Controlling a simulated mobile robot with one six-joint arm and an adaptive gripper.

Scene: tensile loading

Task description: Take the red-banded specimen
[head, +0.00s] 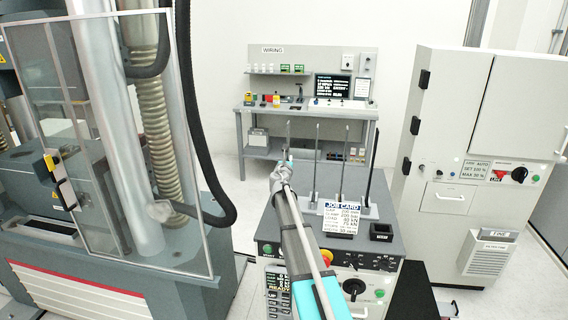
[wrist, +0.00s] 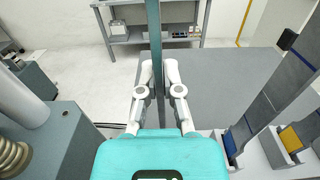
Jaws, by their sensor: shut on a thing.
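My gripper (wrist: 158,88) is shut on an upright grey specimen strip (wrist: 154,62), gripped between its two pale fingers in the wrist view. The strip's upper part looks teal there. In the head view my gripper (head: 284,172) is at the far end of my arm, and the thin strip (head: 288,131) rises above it. No red band can be made out on any specimen. Other tall strips (head: 317,160) stand upright in the rack to the right of my gripper. In the wrist view, one slot has a blue mark (wrist: 230,146) and another a yellow mark (wrist: 291,140).
A job card (head: 341,217) and a small black block (head: 381,231) are on the grey console top. The testing machine with its clear guard (head: 110,150) stands left. A white cabinet (head: 480,150) stands right. A wiring bench (head: 300,108) is behind, with open floor before it.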

